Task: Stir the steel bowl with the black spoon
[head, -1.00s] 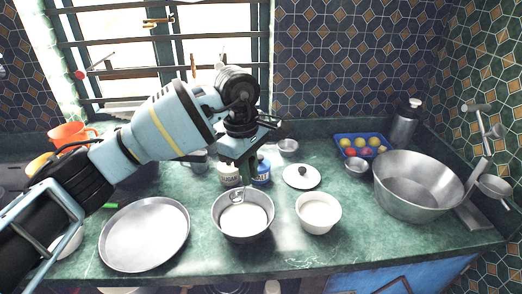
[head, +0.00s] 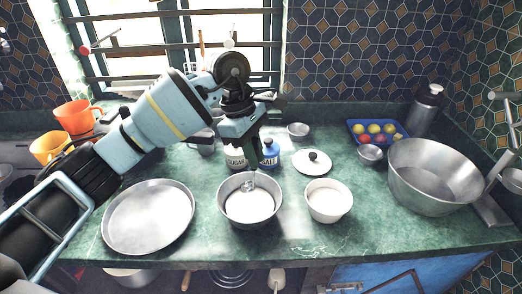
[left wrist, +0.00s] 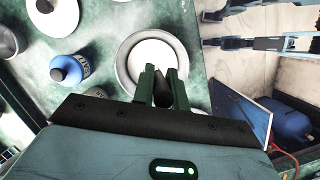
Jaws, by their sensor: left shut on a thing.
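The steel bowl (head: 225,207) stands on the green counter near its front edge, with white contents inside. It also shows in the left wrist view (left wrist: 121,66). My left gripper (head: 252,160) is above the bowl, pointing down, shut on the black spoon. The spoon's dark handle (left wrist: 162,86) sits between the two green fingers in the left wrist view. The spoon's shiny head (head: 249,184) is inside the bowl, at the far part of the white contents. How deep it dips is hard to tell. My right gripper is not in view.
A round steel tray (head: 148,218) lies left of the bowl. A white-filled bowl (head: 328,203) is close on its right. Sugar (head: 235,158) and salt (head: 270,155) jars stand behind. A lid (head: 312,162) and a large steel basin (head: 432,178) are further right.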

